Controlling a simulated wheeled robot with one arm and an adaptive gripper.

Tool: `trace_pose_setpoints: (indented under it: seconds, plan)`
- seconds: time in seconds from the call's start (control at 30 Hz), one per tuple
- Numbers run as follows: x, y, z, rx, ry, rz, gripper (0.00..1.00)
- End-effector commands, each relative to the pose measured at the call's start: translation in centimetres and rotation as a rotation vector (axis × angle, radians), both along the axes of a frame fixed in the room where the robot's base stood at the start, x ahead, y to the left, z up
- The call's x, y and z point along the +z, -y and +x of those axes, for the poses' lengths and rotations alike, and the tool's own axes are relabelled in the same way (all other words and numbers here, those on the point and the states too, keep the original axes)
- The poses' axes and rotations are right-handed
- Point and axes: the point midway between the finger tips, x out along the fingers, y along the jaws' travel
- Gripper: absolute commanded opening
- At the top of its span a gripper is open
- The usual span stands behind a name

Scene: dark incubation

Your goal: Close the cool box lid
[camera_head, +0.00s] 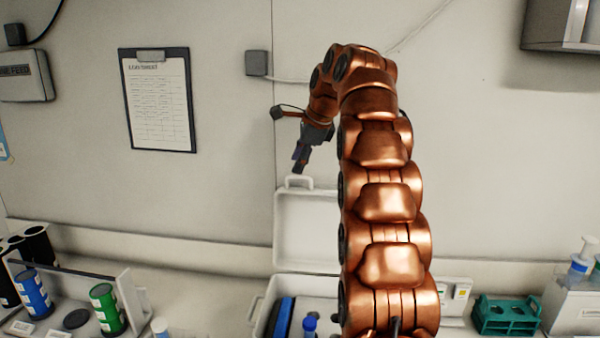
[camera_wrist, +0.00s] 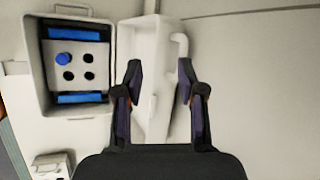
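The white cool box (camera_head: 262,306) stands at the bottom centre of the head view, partly hidden behind my arm. Its lid (camera_head: 305,230) is open and stands upright against the back, with a handle (camera_head: 299,182) on its top edge. In the wrist view the open box (camera_wrist: 40,85) is at the left and the lid (camera_wrist: 150,60) stands beside it. My gripper (camera_head: 299,168) is near the lid's top edge in the head view. In the wrist view its fingers (camera_wrist: 159,75) are apart with nothing between them but the view of the lid and its handle (camera_wrist: 180,50). Contact cannot be told.
Inside the box are blue packs (camera_wrist: 80,98) and a holed rack (camera_wrist: 90,62) with a blue-capped item. A green tube rack (camera_head: 506,315) stands at right. Blue (camera_head: 33,293) and green (camera_head: 107,308) containers stand at left. A clipboard (camera_head: 158,100) hangs on the wall.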

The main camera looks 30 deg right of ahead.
Motion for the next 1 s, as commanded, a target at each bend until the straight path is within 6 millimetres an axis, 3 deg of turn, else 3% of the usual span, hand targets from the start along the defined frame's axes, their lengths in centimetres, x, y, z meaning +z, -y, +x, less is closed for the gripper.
trace_pose_setpoints:
  seconds: [0.1,0.3,0.57,1.0]
  plan:
    - [0.5,2.1,0.5,-0.078,0.023,0.024,0.39]
    - [0.9,3.7,0.8,-0.147,0.039,0.049,0.39]
    - [0.3,3.7,1.2,-0.153,0.04,0.053,0.39]
    - [-2.9,3.5,3.1,-0.153,0.039,0.052,0.39]
